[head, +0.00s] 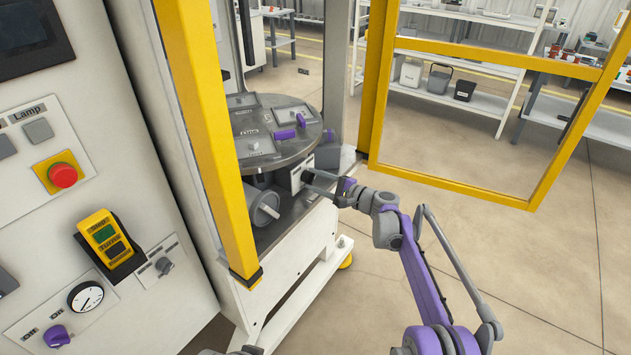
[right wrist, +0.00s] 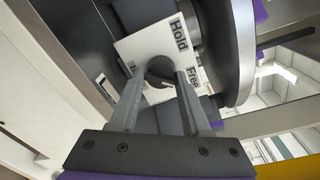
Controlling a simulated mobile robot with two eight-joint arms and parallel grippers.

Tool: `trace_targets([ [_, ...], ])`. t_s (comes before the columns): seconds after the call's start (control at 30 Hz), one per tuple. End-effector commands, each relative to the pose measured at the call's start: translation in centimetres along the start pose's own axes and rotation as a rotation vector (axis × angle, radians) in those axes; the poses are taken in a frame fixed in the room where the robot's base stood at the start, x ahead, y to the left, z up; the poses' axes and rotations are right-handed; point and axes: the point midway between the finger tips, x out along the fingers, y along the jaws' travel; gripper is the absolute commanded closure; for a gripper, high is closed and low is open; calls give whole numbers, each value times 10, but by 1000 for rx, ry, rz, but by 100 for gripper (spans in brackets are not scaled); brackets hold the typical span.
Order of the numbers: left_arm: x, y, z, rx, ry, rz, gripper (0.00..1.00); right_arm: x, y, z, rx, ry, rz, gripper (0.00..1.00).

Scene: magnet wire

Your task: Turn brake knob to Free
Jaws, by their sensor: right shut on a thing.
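The brake knob (right wrist: 160,69) is a dark round knob on a white plate (right wrist: 138,46) marked "Hold" and "Free". In the right wrist view, "Hold" is above the knob and "Free" is to its right. In the head view the plate (head: 296,178) is on the machine just below the round table, and the knob is hard to make out there. My right gripper (right wrist: 160,80) is shut on the knob, one finger on each side. The fingers hide part of the knob, and I cannot tell which mark it points to. In the head view my right gripper (head: 314,183) reaches in from the right.
A round grey table (head: 275,128) with purple parts is above the plate. A grey cylinder (head: 263,208) lies to the left. Yellow guard posts (head: 212,130) and an open yellow frame (head: 455,185) flank the opening. A control panel (head: 70,190) stands at left. The floor at right is clear.

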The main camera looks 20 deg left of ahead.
Motion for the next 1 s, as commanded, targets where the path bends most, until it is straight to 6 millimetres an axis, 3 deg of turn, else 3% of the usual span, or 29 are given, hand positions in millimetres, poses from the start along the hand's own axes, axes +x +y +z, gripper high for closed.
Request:
trace_targets([
  [0.47, 0, 0, 0, 0, 0, 0, 50, -1, -4, 0, 21, 3, -7, 100],
  [0.5, 0, 0, 0, 0, 0, 0, 50, -1, -4, 0, 21, 3, -7, 51],
  [0.63, 0, 0, 0, 0, 0, 0, 50, -1, -3, 0, 19, 2, -5, 28],
  [1.0, 0, 0, 0, 0, 0, 0, 50, -4, -2, 0, 17, 1, -2, 25],
])
